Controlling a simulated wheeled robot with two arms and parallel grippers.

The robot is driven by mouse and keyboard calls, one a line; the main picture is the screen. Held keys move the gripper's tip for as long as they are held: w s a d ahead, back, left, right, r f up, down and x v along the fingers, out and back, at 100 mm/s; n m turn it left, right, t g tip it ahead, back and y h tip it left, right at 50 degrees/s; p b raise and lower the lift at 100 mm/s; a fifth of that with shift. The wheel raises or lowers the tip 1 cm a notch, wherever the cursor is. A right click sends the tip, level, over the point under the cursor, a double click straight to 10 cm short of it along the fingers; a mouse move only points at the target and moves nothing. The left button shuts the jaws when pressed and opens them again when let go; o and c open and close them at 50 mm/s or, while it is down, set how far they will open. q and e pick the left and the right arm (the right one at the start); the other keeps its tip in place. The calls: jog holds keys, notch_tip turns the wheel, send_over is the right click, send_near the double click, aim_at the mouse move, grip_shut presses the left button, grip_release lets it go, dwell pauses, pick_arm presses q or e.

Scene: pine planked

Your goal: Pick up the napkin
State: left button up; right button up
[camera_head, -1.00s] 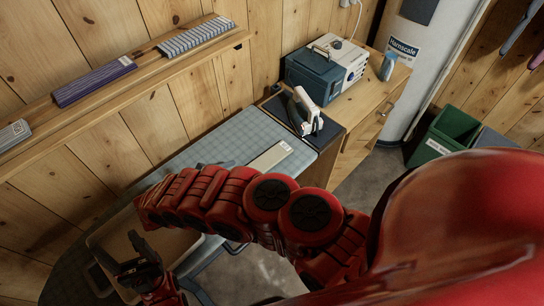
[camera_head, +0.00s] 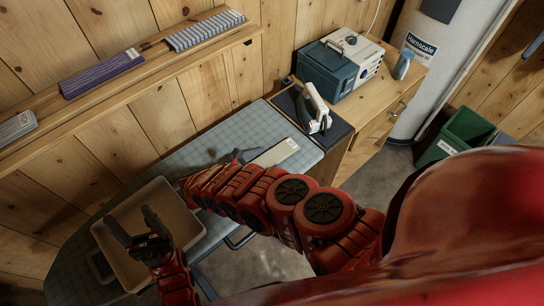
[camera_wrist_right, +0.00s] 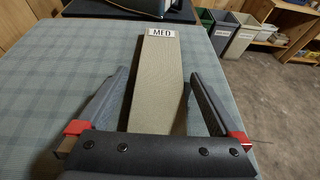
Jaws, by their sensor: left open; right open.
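A flat beige folded cloth, which I take for the napkin (camera_head: 272,154), lies on the blue-grey checked board. In the right wrist view the napkin (camera_wrist_right: 162,75) has a white "MED" label at its far end. My right gripper (camera_wrist_right: 160,82) is open, with a finger on either side of the napkin's near part, and holds nothing. In the head view my right gripper (camera_head: 238,158) is partly hidden behind its red arm at the napkin's left end. My left gripper (camera_head: 130,222) is open and empty above a beige tray (camera_head: 107,243).
An iron (camera_head: 317,110) stands on a dark pad beyond the napkin. A blue-and-white machine (camera_head: 342,66) sits on the wooden cabinet behind. Folded cloths, one purple (camera_head: 101,74), lie on the wall shelf. A green bin (camera_head: 462,135) stands at right. The board around the napkin is clear.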

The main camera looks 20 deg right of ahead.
jog(key=shift+s+a, duration=0.1)
jog(key=shift+a, duration=0.05)
jog(key=c, duration=1.3)
jog(key=shift+r, duration=0.1)
